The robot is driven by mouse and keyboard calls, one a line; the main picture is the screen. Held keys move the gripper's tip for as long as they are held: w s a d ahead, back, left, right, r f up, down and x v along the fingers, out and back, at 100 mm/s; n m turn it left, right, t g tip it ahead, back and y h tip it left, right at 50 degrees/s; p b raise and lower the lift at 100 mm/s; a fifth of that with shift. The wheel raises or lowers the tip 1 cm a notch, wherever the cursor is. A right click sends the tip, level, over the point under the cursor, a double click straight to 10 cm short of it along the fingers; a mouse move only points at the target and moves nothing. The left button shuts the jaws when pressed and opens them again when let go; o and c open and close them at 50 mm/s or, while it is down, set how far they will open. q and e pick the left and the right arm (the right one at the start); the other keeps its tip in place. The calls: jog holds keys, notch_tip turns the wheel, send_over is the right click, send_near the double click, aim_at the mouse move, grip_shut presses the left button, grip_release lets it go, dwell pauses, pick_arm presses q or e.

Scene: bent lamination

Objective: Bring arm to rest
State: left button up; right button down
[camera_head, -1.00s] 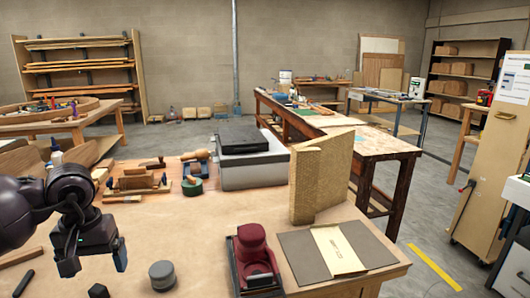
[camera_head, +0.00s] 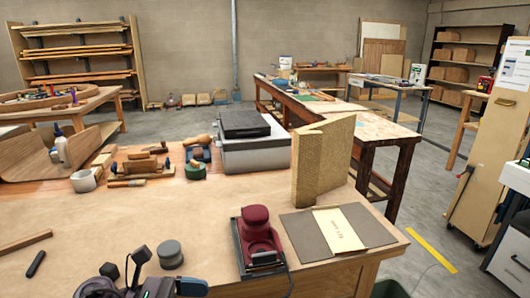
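Dark parts of my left arm's end, with my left gripper (camera_head: 142,286), show low at the bottom edge of the head view, left of the middle. They are cut off by the picture edge, so I cannot tell whether the fingers are open or shut. No held object shows there. The workbench (camera_head: 230,215) lies behind it. My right arm and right gripper are not in view.
A red tool (camera_head: 258,235), an open folder (camera_head: 340,232) and a tan upright block (camera_head: 322,160) are on the right. The bench's middle is clear.

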pick_arm(q)
jog(key=a+f+n+t+y, duration=0.45)
jog(key=n+t, duration=0.35)
jog(key=n, duration=0.9)
jog(key=a+f+n+t+y, duration=0.5)
jog(key=n+t, duration=0.4)
jog(key=n, duration=0.8)
jog(key=s+a+f+n+g+y, duration=0.2)
jog(key=s+f+n+g+y, duration=0.1)
jog(key=s+f+n, duration=0.3)
jog(key=s+a+f+n+g+y, duration=0.3)
jog(key=s+f+n+y, duration=0.1)
jog(key=s+f+n, duration=0.3)
notch_tip(320, 180, down, 3)
jog(key=n, duration=0.4)
jog(key=shift+s+r+g, duration=0.15)
jog(key=shift+s+g, duration=0.05)
jog(key=shift+g, duration=0.1)
jog(key=shift+y, duration=0.25)
